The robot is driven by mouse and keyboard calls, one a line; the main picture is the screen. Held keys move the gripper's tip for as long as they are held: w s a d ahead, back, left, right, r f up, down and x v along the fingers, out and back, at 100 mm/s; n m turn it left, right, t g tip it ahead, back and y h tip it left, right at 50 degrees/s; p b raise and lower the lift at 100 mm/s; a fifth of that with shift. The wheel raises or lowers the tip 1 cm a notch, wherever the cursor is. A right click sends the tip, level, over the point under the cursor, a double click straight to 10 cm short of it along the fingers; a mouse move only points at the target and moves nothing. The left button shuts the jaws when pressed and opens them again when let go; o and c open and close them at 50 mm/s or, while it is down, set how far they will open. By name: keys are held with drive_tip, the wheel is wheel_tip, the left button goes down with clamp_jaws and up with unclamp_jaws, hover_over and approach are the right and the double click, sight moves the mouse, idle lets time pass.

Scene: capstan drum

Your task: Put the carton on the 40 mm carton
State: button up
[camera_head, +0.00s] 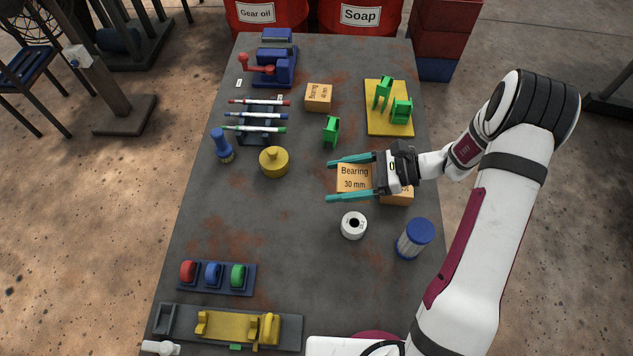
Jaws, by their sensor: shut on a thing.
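My gripper (328,180) reaches in from the right, with its two teal fingers on either side of an orange carton (354,178) labelled "Bearing 30 mm". It is shut on this carton. I cannot tell whether the carton touches the table. A smaller orange carton (318,97) stands farther back, left of centre; its label reads "Bearing" and appears to say 40 mm. Another orange carton (397,199) is partly hidden under my gripper, its label mostly covered.
A green bracket (331,131) stands between the held carton and the far carton. A yellow lidded pot (274,162) is to the left. A white ring (354,225) and a blue-capped jar (415,238) are nearer. A yellow plate (373,126) with green parts lies back right.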

drive_tip(key=v, duration=0.5)
drive_tip(key=shift+s+r, duration=0.4)
drive_tip(key=shift+r, duration=0.05)
drive_tip(key=shift+w+d, duration=0.25)
drive_tip(key=shift+w, duration=0.1)
drive_tip(key=w+a+r+m+t+h, duration=0.1)
drive_tip(key=w+r+m+t+h, duration=0.2)
drive_tip(key=w, duration=0.7)
drive_tip(key=w+m+t+h, duration=0.2)
drive_tip(key=w+m+t, duration=0.35)
drive_tip(key=w, duration=0.55)
drive_tip(key=w+a+r+m+t+h, duration=0.1)
drive_tip(key=w+r+m+t+h, duration=0.25)
drive_tip(key=w, duration=0.65)
drive_tip(key=m, duration=0.1)
hover_over(315, 86)
drive_tip(key=f, duration=0.8)
drive_tip(key=shift+d, duration=0.4)
drive_tip(key=shift+m+t, duration=0.3)
drive_tip(key=shift+w+a+f, duration=0.1)
drive_tip(key=shift+a+f, duration=0.1)
drive_tip(key=shift+f, duration=0.9)
drive_tip(key=shift+a+f, duration=0.15)
drive_tip(key=shift+f, duration=0.95)
